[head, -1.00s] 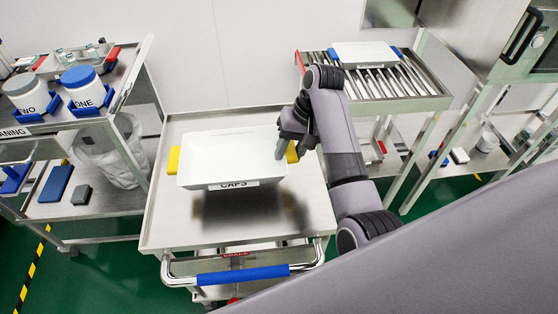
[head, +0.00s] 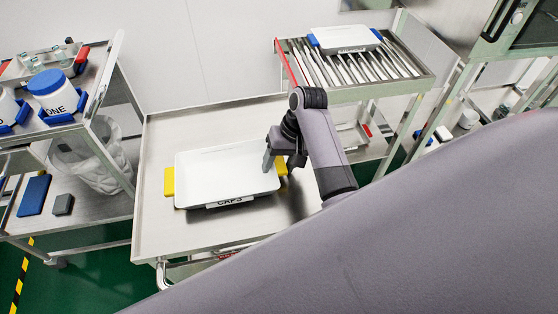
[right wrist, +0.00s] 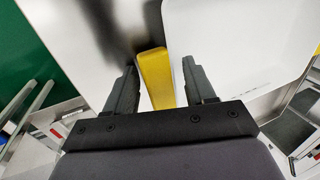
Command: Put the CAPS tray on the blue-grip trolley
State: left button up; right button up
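The white CAPS tray (head: 228,172) sits on the steel top of the trolley (head: 152,222), with no clear gap beneath it. Its label faces the front; yellow handles show at its left (head: 169,182) and right ends. My right gripper (head: 270,162) is at the right end of the tray. In the right wrist view, the fingers (right wrist: 160,82) are apart on either side of the yellow handle (right wrist: 155,75), with gaps visible beside it. The trolley's blue grip is hidden behind my arm. My left gripper is out of view.
A rack with metal rollers (head: 355,68) stands at the back right with another white tray (head: 345,38) on it. Trolley top is bare around the tray.

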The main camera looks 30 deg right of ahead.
jog(key=shift+r, duration=0.1)
jog(key=v, duration=1.2)
dwell(0.4)
jog(key=shift+s, duration=0.1)
dwell(0.4)
